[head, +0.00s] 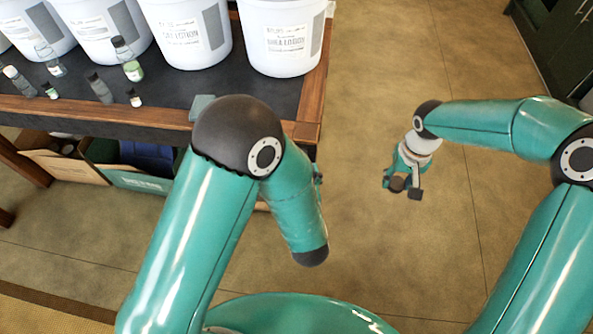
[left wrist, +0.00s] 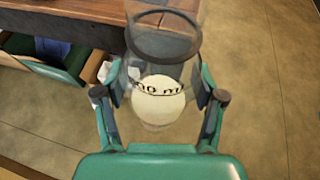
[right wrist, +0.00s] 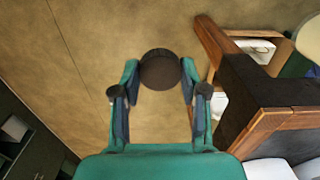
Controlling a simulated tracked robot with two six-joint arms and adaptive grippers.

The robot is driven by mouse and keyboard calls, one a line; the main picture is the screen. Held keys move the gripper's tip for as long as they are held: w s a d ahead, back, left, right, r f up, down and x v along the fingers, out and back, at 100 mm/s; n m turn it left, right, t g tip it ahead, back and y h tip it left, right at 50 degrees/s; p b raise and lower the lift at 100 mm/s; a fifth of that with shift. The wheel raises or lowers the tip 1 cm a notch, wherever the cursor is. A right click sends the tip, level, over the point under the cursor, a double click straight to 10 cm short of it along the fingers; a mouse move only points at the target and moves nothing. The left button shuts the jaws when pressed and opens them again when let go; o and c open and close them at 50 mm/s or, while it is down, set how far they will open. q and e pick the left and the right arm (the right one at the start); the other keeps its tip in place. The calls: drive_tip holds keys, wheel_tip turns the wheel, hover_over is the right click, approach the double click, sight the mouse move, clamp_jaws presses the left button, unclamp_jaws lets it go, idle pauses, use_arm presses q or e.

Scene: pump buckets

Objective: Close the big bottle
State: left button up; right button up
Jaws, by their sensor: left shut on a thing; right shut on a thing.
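In the left wrist view, my left gripper (left wrist: 160,95) is shut on the big bottle (left wrist: 155,119). The bottle is clear, with pale contents, part of a dark "ml" marking and an open, dark-ringed mouth pointing away from the gripper. No cap is on it. In the right wrist view, my right gripper (right wrist: 160,85) is shut on a round dark cap (right wrist: 160,70). In the head view the right gripper (head: 404,186) hangs over open floor, right of the table and apart from it.
A dark table (head: 168,97) with a wooden edge stands at the upper left. It bears several white buckets (head: 283,35) and small bottles (head: 127,60). Boxes (head: 128,180) sit below it. A dark cabinet (head: 560,35) stands far right. Floor between is clear.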

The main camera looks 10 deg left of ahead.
drive_tip(key=shift+s+d, duration=0.1)
drive_tip(key=shift+s, duration=0.15)
drive_tip(key=r, duration=0.2)
drive_tip(key=r+m, duration=0.1)
drive_tip(key=shift+w+r, duration=0.25)
drive_tip(key=shift+r, duration=0.05)
drive_tip(key=a+r+n, duration=0.1)
drive_tip(key=a+r, duration=0.3)
drive_tip(key=a, duration=0.4)
drive_tip(key=a+r+n, duration=0.1)
drive_tip(key=a+r, duration=0.4)
drive_tip(key=a, duration=0.3)
drive_tip(key=s+a+r+n, duration=0.1)
drive_tip(key=a+r, duration=0.3)
drive_tip(key=a, duration=0.4)
drive_tip(key=shift+a+r+n, duration=0.2)
drive_tip(key=shift+r+n, duration=0.2)
drive_tip(key=shift+n, duration=0.1)
drive_tip(key=shift+f, duration=0.1)
drive_tip(key=shift+f, duration=1.9)
drive_tip(key=shift+s, duration=0.1)
drive_tip(key=shift+f, duration=0.85)
